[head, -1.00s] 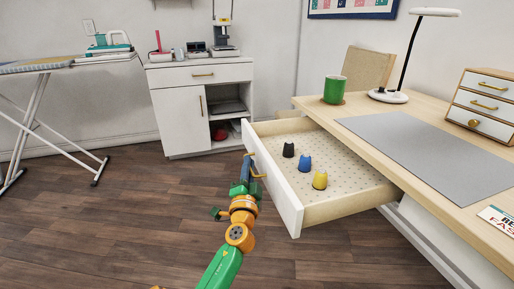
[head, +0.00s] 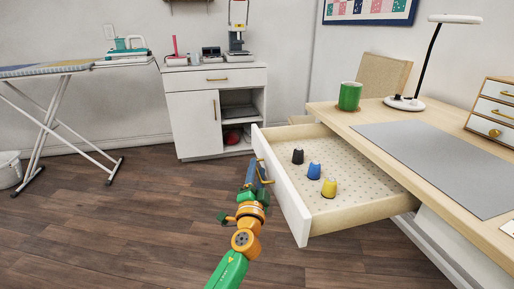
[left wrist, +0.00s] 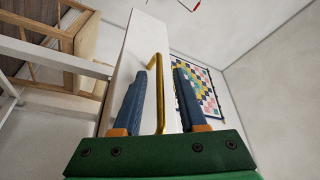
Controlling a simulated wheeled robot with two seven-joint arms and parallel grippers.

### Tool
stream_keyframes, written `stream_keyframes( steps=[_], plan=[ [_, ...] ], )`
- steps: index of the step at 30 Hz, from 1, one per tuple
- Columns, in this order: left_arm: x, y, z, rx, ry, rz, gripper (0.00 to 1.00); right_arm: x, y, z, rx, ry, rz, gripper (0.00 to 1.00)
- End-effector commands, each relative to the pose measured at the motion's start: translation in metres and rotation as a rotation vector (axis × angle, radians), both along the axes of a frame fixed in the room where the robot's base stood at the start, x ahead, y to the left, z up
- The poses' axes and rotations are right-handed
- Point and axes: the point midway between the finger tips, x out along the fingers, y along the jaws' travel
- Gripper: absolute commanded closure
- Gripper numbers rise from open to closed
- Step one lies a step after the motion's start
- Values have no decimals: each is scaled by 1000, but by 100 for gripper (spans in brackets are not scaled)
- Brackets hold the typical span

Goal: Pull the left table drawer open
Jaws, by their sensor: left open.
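The left table drawer (head: 285,190) stands well open, pulled out from the wooden desk (head: 470,140). Its front is white, with a brass bar handle (head: 264,171) that also shows in the left wrist view (left wrist: 157,95). My left gripper (head: 252,172) is at the handle, with its fingers open. In the left wrist view the gripper (left wrist: 163,95) has the handle bar between its two blue fingers, nearer the left one. Whether a finger touches the bar I cannot tell. My right gripper is not in view.
A black thimble-like piece (head: 298,156), a blue one (head: 314,171) and a yellow one (head: 329,188) stand in the drawer. A green mug (head: 349,97), a lamp (head: 405,103) and a grey mat (head: 440,165) are on the desk. The floor left of the drawer is clear.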

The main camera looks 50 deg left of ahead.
Motion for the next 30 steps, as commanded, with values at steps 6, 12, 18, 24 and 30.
stream_keyframes(
  steps=[6, 12, 18, 24, 30],
  plan=[
    [-20, -22, -9, -4, 1, -1, 59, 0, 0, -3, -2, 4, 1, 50],
    [-43, -47, -16, -3, 0, -1, 59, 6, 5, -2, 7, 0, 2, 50],
    [-47, -51, -15, 1, 0, 2, 59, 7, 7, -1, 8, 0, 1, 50],
    [-47, -51, -15, 1, -1, 1, 59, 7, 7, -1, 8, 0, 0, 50],
    [-34, -59, -52, -94, 51, -48, 59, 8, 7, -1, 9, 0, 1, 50]
  ],
)
